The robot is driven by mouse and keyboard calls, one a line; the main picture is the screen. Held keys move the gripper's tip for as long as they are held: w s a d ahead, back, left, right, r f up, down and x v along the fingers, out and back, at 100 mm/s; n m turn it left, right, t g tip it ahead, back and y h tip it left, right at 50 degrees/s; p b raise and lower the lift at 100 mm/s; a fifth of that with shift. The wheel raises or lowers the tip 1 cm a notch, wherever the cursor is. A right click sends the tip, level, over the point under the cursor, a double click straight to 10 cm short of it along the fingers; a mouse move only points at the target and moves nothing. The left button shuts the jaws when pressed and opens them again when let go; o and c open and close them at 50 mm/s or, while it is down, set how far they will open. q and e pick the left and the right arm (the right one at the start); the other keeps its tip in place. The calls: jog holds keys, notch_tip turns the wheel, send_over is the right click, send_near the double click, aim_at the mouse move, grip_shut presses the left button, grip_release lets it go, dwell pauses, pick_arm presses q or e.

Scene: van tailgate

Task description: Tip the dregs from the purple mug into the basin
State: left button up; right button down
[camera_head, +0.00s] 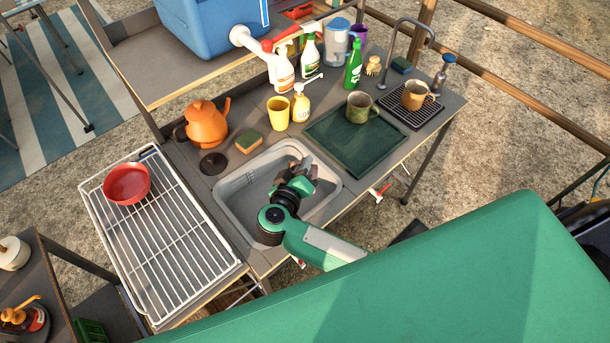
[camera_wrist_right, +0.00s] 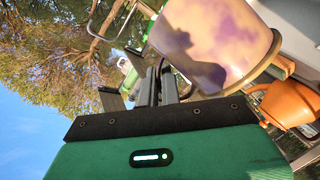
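The purple mug (camera_wrist_right: 222,35), with a mottled purple and tan side, fills the upper middle of the right wrist view. My right gripper (camera_wrist_right: 158,85) is shut there, its dark fingers close together against the mug's side; the exact grip on the handle is hard to see. In the head view the right gripper (camera_head: 306,168) is over the grey basin (camera_head: 232,186), and the mug is mostly hidden behind it, so its tilt and contents cannot be told. The basin is set in the counter, its left part bare. My left gripper is not in view.
A sponge (camera_head: 249,142), yellow cup (camera_head: 278,112) and orange kettle (camera_head: 206,124) stand behind the basin. A green tray (camera_head: 335,150) with a green mug (camera_head: 361,106) is right. A wire rack (camera_head: 165,240) with a red bowl (camera_head: 127,183) is left.

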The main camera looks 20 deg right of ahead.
jog(key=r+m+y+p, duration=0.1)
jog(key=m+p, duration=0.2)
jog(key=shift+r+y, duration=0.4)
jog(key=m+y+p, duration=0.1)
jog(key=m, duration=0.1)
jog(key=r+m+y+p, duration=0.1)
jog(key=m, duration=0.1)
jog(key=shift+r+t+p, duration=0.2)
jog(key=shift+t+p, duration=0.1)
jog(key=m, duration=0.1)
jog(key=r+m+y+p, duration=0.1)
jog(key=shift+m+t, duration=0.3)
jog(key=shift+m, duration=0.1)
jog(key=m+y, duration=0.1)
jog(key=m+t+y, duration=0.1)
jog(key=m, duration=0.1)
jog(key=shift+r, duration=0.4)
